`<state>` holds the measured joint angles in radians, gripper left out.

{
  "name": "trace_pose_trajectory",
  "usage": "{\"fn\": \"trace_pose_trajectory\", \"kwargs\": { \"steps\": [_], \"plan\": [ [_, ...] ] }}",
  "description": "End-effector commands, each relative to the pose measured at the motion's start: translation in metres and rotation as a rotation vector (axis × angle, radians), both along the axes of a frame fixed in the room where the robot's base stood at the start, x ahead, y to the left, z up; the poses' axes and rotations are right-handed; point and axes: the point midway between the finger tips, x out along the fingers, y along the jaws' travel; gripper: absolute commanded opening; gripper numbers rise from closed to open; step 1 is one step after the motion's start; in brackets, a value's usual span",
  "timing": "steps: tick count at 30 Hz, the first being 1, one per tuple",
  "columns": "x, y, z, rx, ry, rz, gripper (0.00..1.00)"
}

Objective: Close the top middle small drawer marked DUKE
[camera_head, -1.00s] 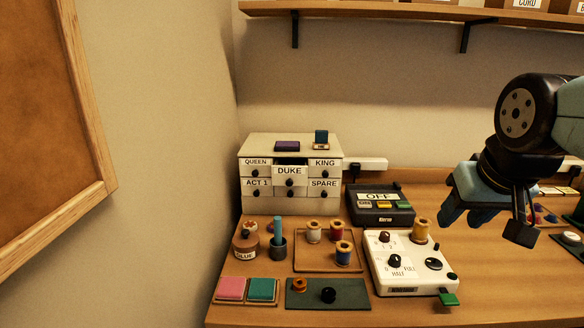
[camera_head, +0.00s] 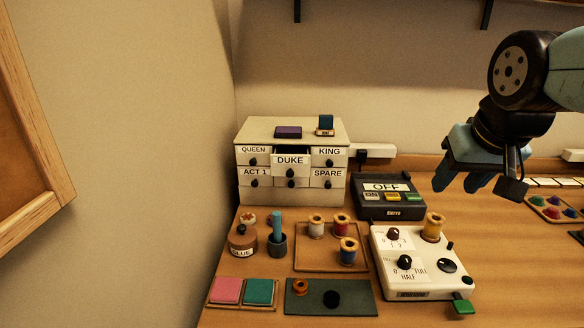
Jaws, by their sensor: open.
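The DUKE drawer (camera_head: 290,161) is the top middle small drawer of a cream drawer cabinet (camera_head: 241,191). It stands pulled out, with a dark gap showing above its front. Its black knob is at the lower part of its front. The QUEEN drawer (camera_head: 247,150) on its left and the KING drawer (camera_head: 333,152) on its right look flush. My gripper (camera_head: 480,183) hangs in the air at the upper right, well apart from the cabinet. Its fingers are open and nothing shows between them.
A purple block (camera_head: 288,132) and a small teal item (camera_head: 326,124) rest on the cabinet. A dark OFF box (camera_head: 388,212) stands to its right. A glue pot (camera_head: 243,239), a spool tray (camera_head: 300,267) and a white control box (camera_head: 415,287) stand in front.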

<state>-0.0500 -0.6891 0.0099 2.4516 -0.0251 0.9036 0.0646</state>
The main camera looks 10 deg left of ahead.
Motion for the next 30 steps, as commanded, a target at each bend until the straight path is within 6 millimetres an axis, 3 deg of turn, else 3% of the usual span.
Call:
{"fn": "trace_pose_trajectory", "kwargs": {
  "steps": [8, 14, 18, 24, 30],
  "plan": [
    [0.071, 0.061, 0.023, -0.009, 0.046, 0.02, 0.47],
    [0.116, 0.127, 0.029, -0.013, 0.066, 0.031, 0.47],
    [0.142, 0.181, 0.027, -0.012, 0.075, 0.039, 0.47],
    [0.163, 0.252, 0.019, -0.007, 0.082, 0.049, 0.47],
    [0.169, 0.288, 0.013, -0.002, 0.083, 0.052, 0.47]
  ]
}}
